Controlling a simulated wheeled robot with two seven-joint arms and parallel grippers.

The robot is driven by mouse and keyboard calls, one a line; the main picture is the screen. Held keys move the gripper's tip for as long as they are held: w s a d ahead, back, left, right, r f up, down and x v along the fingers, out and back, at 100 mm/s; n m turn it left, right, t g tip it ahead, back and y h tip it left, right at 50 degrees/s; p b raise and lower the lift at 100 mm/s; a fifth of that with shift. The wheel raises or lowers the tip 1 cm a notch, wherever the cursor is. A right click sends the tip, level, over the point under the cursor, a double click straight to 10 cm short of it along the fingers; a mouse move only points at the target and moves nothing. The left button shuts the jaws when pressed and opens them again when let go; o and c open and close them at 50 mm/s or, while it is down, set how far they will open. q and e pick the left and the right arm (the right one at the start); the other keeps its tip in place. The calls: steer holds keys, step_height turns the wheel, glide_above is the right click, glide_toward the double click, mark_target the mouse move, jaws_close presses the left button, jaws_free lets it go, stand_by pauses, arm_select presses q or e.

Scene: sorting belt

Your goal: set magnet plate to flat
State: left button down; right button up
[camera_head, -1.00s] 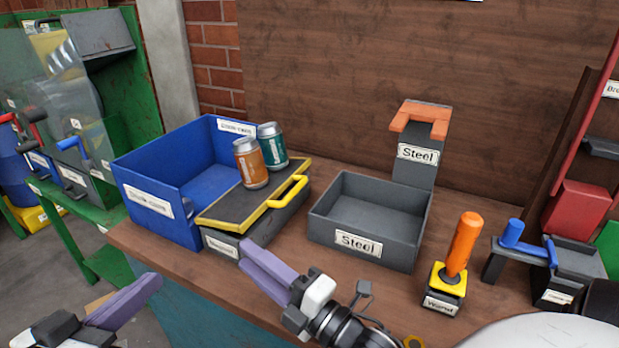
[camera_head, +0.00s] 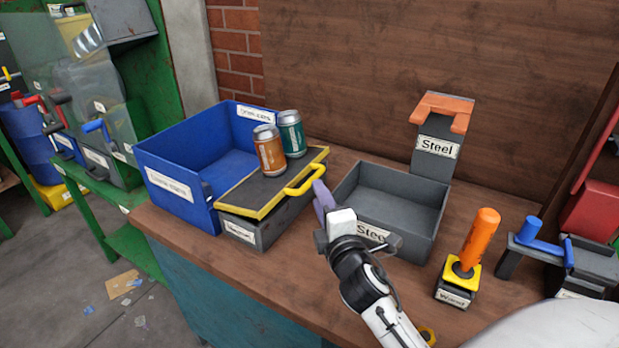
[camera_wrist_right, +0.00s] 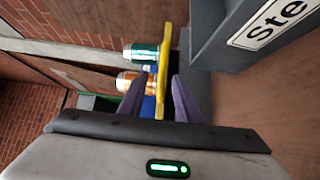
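The magnet plate (camera_head: 262,188) is a dark plate with a yellow rim and a yellow handle (camera_head: 306,181) on its right side. It lies over a grey box with a small label, beside the blue bin, and looks somewhat tilted. An orange can (camera_head: 270,150) and a teal can (camera_head: 291,134) are on it. My right gripper (camera_head: 321,190) is at the handle. In the right wrist view the yellow handle (camera_wrist_right: 164,75) lies between the two purple fingers (camera_wrist_right: 161,90), which stand apart with gaps beside it. My left gripper is out of view.
A blue bin (camera_head: 165,152) stands left of the plate. A grey Steel tray (camera_head: 425,242) stands close on the right, with a Steel post (camera_head: 437,145) behind. An orange-handled lever (camera_head: 480,240) and a blue-handled device (camera_head: 535,240) are farther right.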

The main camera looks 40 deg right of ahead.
mark_target(311, 179)
steer(key=x, duration=0.8)
steer(key=shift+w, duration=0.25)
steer(key=shift+d+r, duration=0.1)
jaws_close()
